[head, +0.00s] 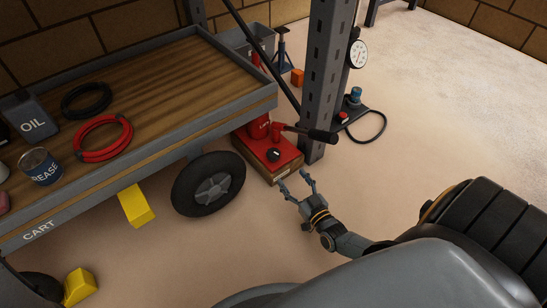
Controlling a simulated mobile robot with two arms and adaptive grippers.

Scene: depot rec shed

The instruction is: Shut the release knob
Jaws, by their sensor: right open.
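A red jack (284,161) stands on a wooden block (274,177) beside the cart's wheel, partly behind the cart's corner. A small black knob (273,155), which looks like the release knob, sits on the near part of its red base. I cannot tell from this view how far the knob is turned. The jack's lever with a black grip (323,136) points right, in front of the steel post. My right gripper (292,180) is open and empty, with its fingers pointing at the block's near side, apart from the knob. My left gripper is not in view.
The cart (170,137) with a wooden top fills the left, with its wheel (209,185) close by. A grey slotted post (325,75) rises behind the jack. A gauge (357,54) and hose (378,132) are right of it. Yellow chocks (136,206) lie below; floor at right is clear.

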